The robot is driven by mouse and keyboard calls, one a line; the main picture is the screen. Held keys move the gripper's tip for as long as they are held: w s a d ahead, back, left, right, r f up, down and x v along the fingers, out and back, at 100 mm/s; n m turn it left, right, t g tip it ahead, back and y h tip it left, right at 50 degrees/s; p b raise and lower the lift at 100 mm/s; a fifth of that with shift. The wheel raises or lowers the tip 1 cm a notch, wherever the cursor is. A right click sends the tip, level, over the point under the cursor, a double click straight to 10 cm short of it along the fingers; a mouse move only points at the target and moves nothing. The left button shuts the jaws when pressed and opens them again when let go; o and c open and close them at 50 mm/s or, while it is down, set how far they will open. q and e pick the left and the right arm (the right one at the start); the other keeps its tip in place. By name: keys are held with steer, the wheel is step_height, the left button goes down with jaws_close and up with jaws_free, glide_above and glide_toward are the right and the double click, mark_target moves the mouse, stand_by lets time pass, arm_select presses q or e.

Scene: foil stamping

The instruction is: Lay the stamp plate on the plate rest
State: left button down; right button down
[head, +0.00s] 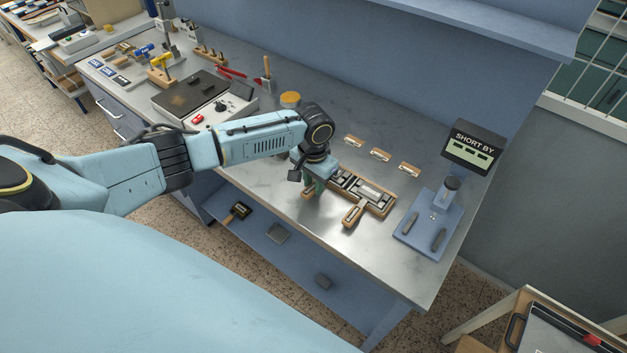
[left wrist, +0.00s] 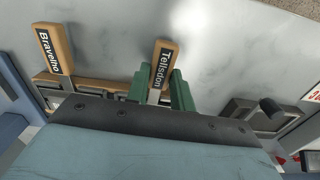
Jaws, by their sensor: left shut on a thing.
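My left gripper (head: 313,187) is low over the worktable at the left end of a wooden rack (head: 383,208). In the left wrist view, its green fingers (left wrist: 159,82) are shut on the wooden handle of a stamp plate labelled "Tellsdon" (left wrist: 161,58). That plate's metal part is mostly hidden by the gripper, so I cannot tell if it is clear of the rack. A second handled plate, labelled "Bravelho" (left wrist: 54,48), lies beside it, and its handle shows in the head view (head: 352,215). I cannot tell for certain which fixture is the plate rest. My right gripper is not in view.
A blue stand (head: 414,236) with two dark bars and a "SHORT BY" display (head: 473,148) is at the right. Several small wood-and-metal pieces (head: 381,154) lie behind the rack. A dark-topped machine (head: 190,94), an amber-topped jar (head: 290,99) and tools stand left.

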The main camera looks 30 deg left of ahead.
arm_select(q)
steer(key=c, duration=1.1)
jaws_free()
step_height(320, 180, up, 14)
steer(key=shift+f, duration=0.25)
